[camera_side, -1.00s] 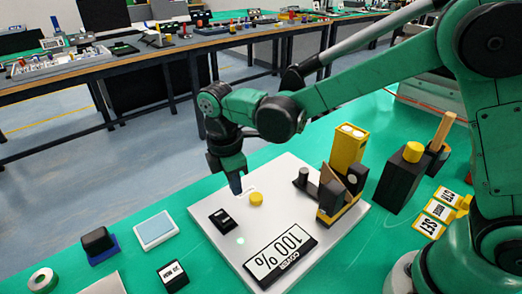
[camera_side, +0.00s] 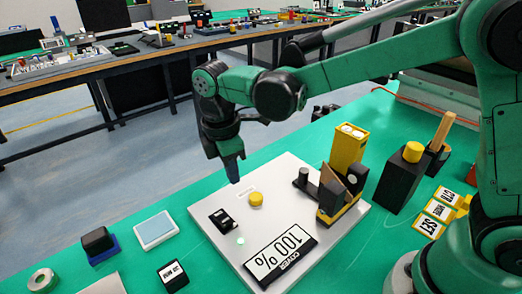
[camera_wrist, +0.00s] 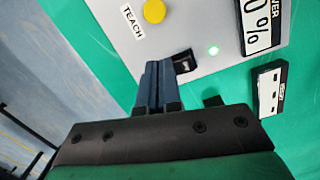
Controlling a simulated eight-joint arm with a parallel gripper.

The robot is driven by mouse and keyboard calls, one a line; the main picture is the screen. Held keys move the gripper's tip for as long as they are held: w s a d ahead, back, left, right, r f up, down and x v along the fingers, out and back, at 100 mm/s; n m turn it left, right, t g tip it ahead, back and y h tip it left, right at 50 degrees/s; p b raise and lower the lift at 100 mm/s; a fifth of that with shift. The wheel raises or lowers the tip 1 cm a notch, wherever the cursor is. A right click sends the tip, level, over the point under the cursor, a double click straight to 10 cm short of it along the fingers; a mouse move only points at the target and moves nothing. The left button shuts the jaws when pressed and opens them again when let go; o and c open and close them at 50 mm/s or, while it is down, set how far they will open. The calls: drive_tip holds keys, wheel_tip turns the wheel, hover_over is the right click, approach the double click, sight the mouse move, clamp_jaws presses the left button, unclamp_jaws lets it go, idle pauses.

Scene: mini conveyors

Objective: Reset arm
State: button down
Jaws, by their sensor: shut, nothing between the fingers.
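My gripper (camera_side: 233,176) points down above the white panel (camera_side: 225,255), near its far left edge. Its dark blue fingers are together with nothing between them; they also show in the wrist view (camera_wrist: 159,72). A yellow round button (camera_side: 256,200) sits on the panel just below and right of the fingertips in the side view. In the wrist view the same button (camera_wrist: 154,11) lies beyond the fingertips, beside a TEACH label (camera_wrist: 132,21). A small black switch (camera_side: 222,220) and a green light (camera_side: 240,241) are on the panel too.
The panel carries a "100%" display (camera_side: 280,255) and a yellow and black mechanism (camera_side: 342,185). A black block with a yellow top (camera_side: 402,178) stands to its right, by yellow labelled tags (camera_side: 433,212). A blue-white pad (camera_side: 156,230) and black block (camera_side: 97,241) lie left.

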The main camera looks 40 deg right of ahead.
drive_tip(key=s+d+r+m+t+y, duration=0.1)
drive_tip(key=s+d+r+m+t, duration=0.3)
drive_tip(key=s+d+m+t, duration=0.3)
drive_tip(key=s+d+m, duration=0.1)
drive_tip(key=d+m, duration=0.3)
drive_tip(key=m, duration=0.4)
drive_tip(key=shift+s+d+r, duration=0.15)
drive_tip(key=shift+s+r, duration=0.05)
